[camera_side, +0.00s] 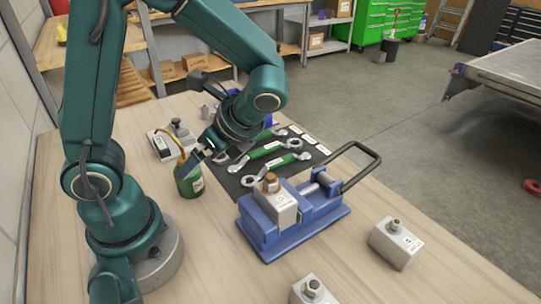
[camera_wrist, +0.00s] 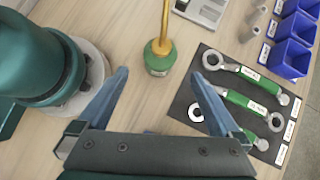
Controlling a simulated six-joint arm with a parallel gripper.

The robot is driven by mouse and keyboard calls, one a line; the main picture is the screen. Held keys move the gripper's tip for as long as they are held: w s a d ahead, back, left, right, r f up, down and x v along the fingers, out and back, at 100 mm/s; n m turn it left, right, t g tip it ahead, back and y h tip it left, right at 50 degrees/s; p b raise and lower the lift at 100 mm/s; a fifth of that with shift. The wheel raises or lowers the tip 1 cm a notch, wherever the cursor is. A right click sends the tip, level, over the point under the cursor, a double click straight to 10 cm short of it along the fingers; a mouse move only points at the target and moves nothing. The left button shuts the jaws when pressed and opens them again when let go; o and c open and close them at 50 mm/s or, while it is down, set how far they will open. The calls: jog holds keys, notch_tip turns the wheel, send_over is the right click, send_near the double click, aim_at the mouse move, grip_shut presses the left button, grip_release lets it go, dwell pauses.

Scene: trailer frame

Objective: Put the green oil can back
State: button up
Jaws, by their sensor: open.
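The green oil can (camera_side: 189,180) stands upright on the wooden bench, close to my arm's base. It has a pale label and a thin brass spout pointing up. In the wrist view the oil can (camera_wrist: 160,62) sits beyond and between my fingertips, with its spout toward the top edge. My gripper (camera_side: 203,154) is open and empty, just above and to the right of the can in the side view. In the wrist view the two fingers of my gripper (camera_wrist: 158,80) are spread wide, with no visible contact with the can. Part of the can's top is hidden in the side view.
A dark mat (camera_side: 238,186) with green-handled wrenches lies right of the can. A blue vise (camera_side: 290,238) clamps a grey block in front. A second block (camera_side: 396,243) stands right. Blue bins (camera_wrist: 293,43) stand beyond the mat. A grey device (camera_side: 172,138) is behind the can.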

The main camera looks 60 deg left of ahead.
jog(key=d+r+n+t+h, duration=0.6)
jog(key=d+n+t+h, duration=0.1)
jog(key=n, duration=0.6)
jog(key=shift+s+d+r+n+t, duration=0.15)
jog(key=shift+d+r+n+t, duration=0.15)
jog(key=shift+d+t, duration=0.55)
